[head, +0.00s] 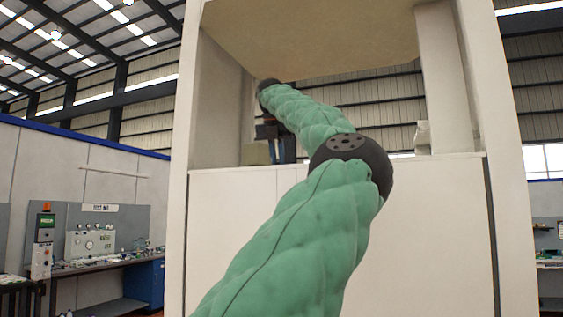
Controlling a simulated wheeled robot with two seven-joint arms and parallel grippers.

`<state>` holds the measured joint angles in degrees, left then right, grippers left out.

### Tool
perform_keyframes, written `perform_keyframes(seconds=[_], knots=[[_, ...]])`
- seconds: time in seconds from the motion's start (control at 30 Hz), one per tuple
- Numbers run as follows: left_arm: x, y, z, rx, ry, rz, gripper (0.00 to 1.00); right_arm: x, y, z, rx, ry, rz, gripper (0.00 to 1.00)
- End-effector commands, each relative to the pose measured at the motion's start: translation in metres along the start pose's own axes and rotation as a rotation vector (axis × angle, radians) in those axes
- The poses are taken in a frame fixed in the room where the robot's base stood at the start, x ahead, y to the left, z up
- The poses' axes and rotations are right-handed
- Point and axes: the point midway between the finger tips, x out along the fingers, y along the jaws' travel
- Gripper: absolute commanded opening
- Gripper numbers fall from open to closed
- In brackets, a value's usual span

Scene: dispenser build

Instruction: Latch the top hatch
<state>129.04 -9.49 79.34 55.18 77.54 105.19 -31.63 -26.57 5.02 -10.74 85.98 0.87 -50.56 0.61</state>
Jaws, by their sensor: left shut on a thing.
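A tall cream-white dispenser cabinet (240,225) fills the middle of the head view, with an open bay in its upper half. A tan panel (310,40) spans the top of the bay, seen from below. I cannot tell whether it is the top hatch, and no latch can be made out. My left arm reaches up into the bay from below. My left gripper (276,150) is small and dark, at the bay's left side just above its lower ledge, partly hidden by my arm. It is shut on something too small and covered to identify. My right gripper is out of view.
A beige block (255,153) is beside the left gripper at the ledge. A small white part (422,137) stands on the ledge at right, near a white upright (445,80). The bay's middle right is open. A workbench (100,265) stands far left.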

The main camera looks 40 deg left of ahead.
Motion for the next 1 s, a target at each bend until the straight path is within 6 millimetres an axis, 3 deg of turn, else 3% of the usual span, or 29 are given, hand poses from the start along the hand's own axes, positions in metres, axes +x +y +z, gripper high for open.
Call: perform_keyframes(seconds=[0.3,0.83,0.87,0.9,0.93,1.0], knots=[[-0.001,0.006,0.001,0.103,-0.003,-0.042,0.00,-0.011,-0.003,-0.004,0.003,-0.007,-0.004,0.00],[-0.001,0.007,0.001,0.121,-0.002,-0.049,0.00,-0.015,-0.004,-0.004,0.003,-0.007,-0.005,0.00],[-0.001,0.007,0.001,0.121,-0.002,-0.049,0.17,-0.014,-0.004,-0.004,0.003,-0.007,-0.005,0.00],[-0.001,0.007,0.001,0.121,-0.002,-0.049,0.25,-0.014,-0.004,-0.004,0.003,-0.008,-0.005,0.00],[-0.001,0.007,0.001,0.121,-0.002,-0.049,0.30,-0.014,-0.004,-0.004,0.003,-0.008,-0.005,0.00],[-0.001,0.007,0.001,0.121,-0.001,-0.049,0.33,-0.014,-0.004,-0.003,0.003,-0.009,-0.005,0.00]])
